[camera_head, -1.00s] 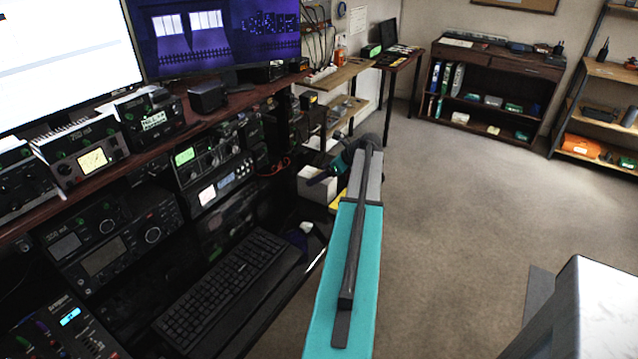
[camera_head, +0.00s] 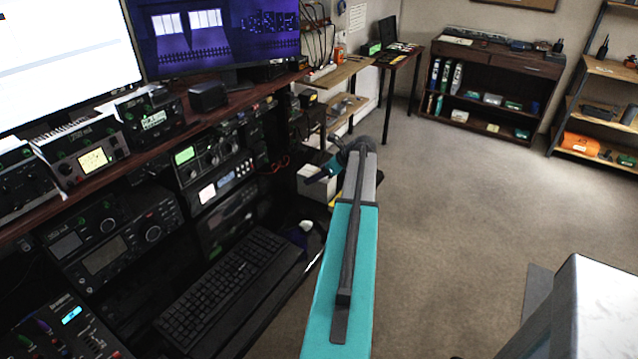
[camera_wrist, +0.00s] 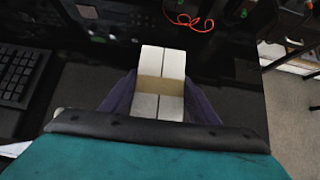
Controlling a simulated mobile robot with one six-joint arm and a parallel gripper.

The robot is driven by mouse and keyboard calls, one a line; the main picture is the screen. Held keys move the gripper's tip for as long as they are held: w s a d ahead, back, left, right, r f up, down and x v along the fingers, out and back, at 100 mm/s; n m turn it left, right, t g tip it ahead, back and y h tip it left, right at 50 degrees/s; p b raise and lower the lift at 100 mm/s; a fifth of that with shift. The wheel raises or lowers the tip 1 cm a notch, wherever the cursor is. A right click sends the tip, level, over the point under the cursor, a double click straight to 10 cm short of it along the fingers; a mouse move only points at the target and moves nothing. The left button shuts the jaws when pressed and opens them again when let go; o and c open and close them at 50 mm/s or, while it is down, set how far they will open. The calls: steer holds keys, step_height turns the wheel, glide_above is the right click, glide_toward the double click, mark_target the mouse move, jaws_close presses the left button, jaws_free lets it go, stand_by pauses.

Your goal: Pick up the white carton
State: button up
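The white carton (camera_wrist: 174,63) has a tan band across its middle. In the wrist view it sits centred between the two dark purple fingers of my gripper (camera_wrist: 161,77), which are spread apart on either side of it. I cannot tell whether the fingertips touch its sides. In the head view the carton (camera_head: 312,188) stands beyond the keyboard, partly hidden by my arm and gripper (camera_head: 318,176). There my gripper appears over the carton's top, tilted down. Nothing shows the carton lifted.
A black keyboard (camera_head: 225,290) and a white mouse (camera_head: 306,226) lie left of my arm. Radios (camera_head: 212,165) and a dark shelf edge stand close on the left. An orange cable (camera_wrist: 190,22) lies beyond the carton. The carpet (camera_head: 450,210) to the right is open.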

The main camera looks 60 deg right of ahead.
steer(key=c, duration=0.4)
steer(key=shift+r, duration=0.2)
steer(key=shift+r+b, duration=0.4)
steer(key=shift+r, duration=0.45)
steer(key=shift+b+v, duration=0.35)
steer(key=shift+v, duration=0.45)
steer(key=s, duration=0.5)
steer(key=s+r+b, duration=0.1)
steer(key=s, duration=0.3)
steer(key=s+a+r+b, duration=0.1)
steer(key=s, duration=0.4)
steer(key=shift+s, duration=0.4)
